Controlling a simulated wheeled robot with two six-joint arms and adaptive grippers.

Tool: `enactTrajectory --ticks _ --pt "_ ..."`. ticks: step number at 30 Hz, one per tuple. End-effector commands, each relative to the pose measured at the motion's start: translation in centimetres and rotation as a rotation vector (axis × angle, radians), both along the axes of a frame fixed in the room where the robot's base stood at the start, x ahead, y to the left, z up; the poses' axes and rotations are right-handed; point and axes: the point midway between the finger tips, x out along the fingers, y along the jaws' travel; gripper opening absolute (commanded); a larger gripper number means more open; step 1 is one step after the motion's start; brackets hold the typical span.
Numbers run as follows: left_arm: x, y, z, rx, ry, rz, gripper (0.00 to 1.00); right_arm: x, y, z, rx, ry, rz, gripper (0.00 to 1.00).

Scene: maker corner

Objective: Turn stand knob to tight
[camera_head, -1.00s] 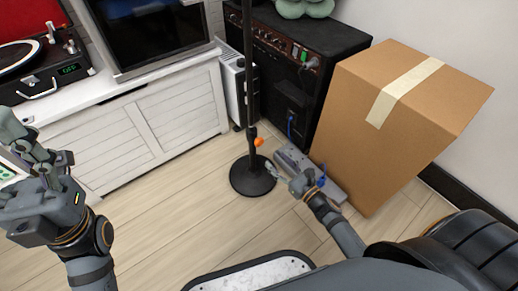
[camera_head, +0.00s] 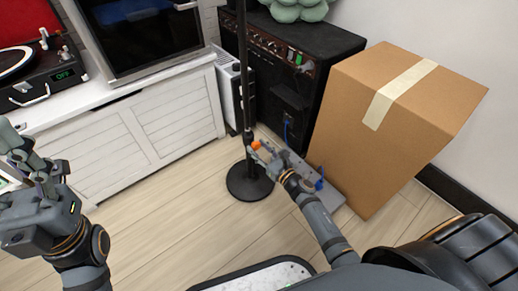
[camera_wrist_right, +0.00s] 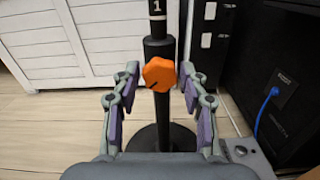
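The stand is a black pole on a round black base (camera_head: 249,183), upright on the floor. Its orange knob (camera_head: 256,145) sits low on the pole; in the right wrist view the knob (camera_wrist_right: 159,74) shows large, with a dark mark on its lower left. My right gripper (camera_head: 262,151) is at the knob in the head view. In the right wrist view its fingers (camera_wrist_right: 160,85) are spread on both sides of the knob, with gaps, and do not touch it.
A black amplifier (camera_head: 290,62) and a large cardboard box (camera_head: 395,125) stand right of the stand. A grey pedal (camera_head: 325,194) lies on the floor by the box. A white cabinet (camera_head: 150,130) stands behind left. Floor left of the base is clear.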

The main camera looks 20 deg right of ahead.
Motion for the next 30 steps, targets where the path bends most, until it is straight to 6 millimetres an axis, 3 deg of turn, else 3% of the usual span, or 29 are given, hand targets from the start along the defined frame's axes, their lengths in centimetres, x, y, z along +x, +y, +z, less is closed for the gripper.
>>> enactTrajectory --ticks 1,8,19,30 --pt "0.0 0.0 0.0 0.000 0.000 0.000 0.58 0.0 0.0 0.0 0.000 0.000 0.000 0.32" --pt "0.0 0.0 0.0 0.000 0.000 0.000 0.58 0.0 0.0 0.0 0.000 0.000 0.000 0.04" --pt "0.0 0.0 0.4 -0.002 0.000 -0.001 0.58 0.0 0.0 0.1 0.074 0.027 0.000 0.03" --pt "-0.1 0.2 1.9 -0.009 -0.004 -0.006 0.58 0.0 -0.1 0.3 0.361 0.131 0.000 0.03"
